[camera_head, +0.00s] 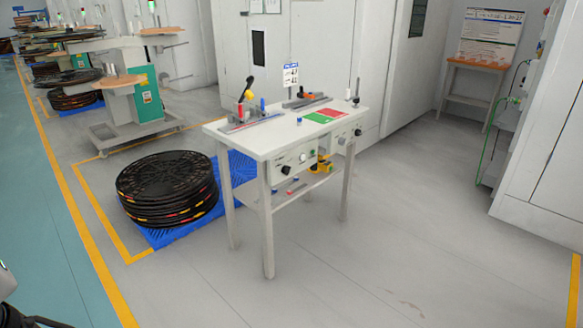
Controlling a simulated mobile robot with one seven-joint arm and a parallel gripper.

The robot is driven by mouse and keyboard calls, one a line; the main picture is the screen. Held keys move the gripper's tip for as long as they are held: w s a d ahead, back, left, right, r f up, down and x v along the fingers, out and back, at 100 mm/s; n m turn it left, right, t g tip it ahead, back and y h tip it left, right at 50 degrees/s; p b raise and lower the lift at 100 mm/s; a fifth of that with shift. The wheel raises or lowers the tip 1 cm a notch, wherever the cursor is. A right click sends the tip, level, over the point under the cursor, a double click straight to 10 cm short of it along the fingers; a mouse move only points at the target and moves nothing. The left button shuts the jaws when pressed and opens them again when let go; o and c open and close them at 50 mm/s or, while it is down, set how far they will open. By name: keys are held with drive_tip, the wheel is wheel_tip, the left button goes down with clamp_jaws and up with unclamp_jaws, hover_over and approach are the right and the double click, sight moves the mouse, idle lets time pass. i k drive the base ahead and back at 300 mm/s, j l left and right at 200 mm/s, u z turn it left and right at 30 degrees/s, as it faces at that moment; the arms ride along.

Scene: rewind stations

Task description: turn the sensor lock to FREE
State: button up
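A white workbench (262,148) stands in the middle of the head view. Its front carries a left control panel (293,163) with a black knob (285,170) and small buttons. A right control panel (347,135) also has small dark knobs. The labels are too small to read, so I cannot tell which part is the sensor lock or how it is set. On the top are a fixture with a black-handled lever (246,90), a second grey fixture (306,101) and a red and green mat (325,116). My gripper is not in view.
Black reels (167,188) are stacked on a blue pallet (233,168) left of the bench. Yellow tools (323,165) lie on its lower shelf. White cabinets (325,50) stand behind. The grey floor (420,220) in front and right is clear.

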sight(285, 169)
drive_tip(key=i+l+z, duration=0.1)
drive_tip(key=i, duration=0.4)
drive_tip(key=i+l, duration=0.25)
drive_tip(key=i, duration=0.3)
drive_tip(key=i+l+z, duration=0.15)
drive_tip(key=i, duration=0.4)
